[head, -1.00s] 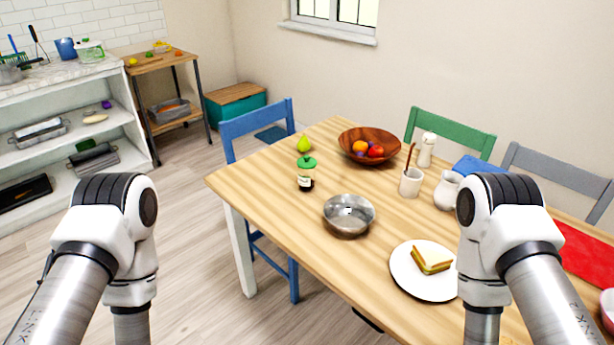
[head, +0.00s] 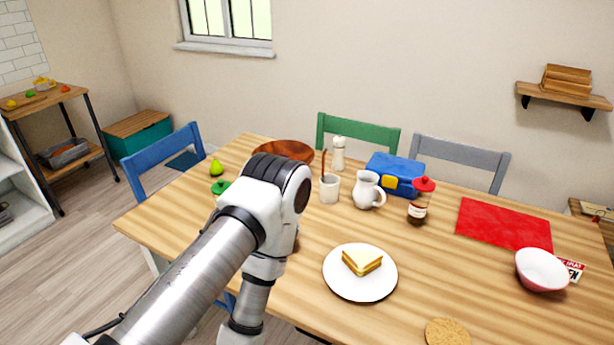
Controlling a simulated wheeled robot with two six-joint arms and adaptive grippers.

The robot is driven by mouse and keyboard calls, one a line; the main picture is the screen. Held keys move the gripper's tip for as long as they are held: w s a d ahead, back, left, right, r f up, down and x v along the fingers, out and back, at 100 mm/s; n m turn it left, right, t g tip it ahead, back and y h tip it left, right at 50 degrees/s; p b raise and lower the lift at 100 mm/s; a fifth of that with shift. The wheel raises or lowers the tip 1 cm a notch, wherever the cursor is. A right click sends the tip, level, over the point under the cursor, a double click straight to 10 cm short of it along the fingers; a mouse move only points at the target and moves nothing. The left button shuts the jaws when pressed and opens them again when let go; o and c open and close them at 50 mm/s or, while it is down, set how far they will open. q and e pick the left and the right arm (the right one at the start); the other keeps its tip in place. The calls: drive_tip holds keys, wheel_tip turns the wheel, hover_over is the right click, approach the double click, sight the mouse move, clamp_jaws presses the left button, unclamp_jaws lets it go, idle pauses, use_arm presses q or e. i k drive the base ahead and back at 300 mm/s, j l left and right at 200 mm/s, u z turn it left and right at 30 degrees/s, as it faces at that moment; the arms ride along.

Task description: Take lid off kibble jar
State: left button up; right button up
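One has a red lid and dark contents (head: 418,207) and stands upright in front of the blue lunch box. I cannot tell which one is the kibble jar. My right arm and gripper are not in view.
On the table are a sandwich plate (head: 345,290), white pitcher (head: 367,190), cup (head: 329,188), blue lunch box (head: 394,174), red mat (head: 505,224), pink bowl (head: 541,270) and wooden bowl (head: 284,150). Chairs line the far side. Clear tabletop lies right of the plate.

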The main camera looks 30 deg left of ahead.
sight(219, 188)
drive_tip(key=j+z, duration=0.25)
drive_tip(key=j, duration=0.25)
drive_tip(key=k+j+z, duration=0.2)
drive_tip(key=j, duration=0.25)
drive_tip(key=j+z, duration=0.25)
drive_tip(key=j, duration=0.25)
drive_tip(key=k+j+z, duration=0.2)
drive_tip(key=j, duration=0.25)
drive_tip(key=k+j+z, duration=0.1)
drive_tip(key=j+z, duration=0.15)
drive_tip(key=j, duration=0.2)
drive_tip(key=k+j+z, duration=0.2)
drive_tip(key=j, duration=0.2)
drive_tip(key=k+j+z, duration=0.25)
drive_tip(key=j, duration=0.1)
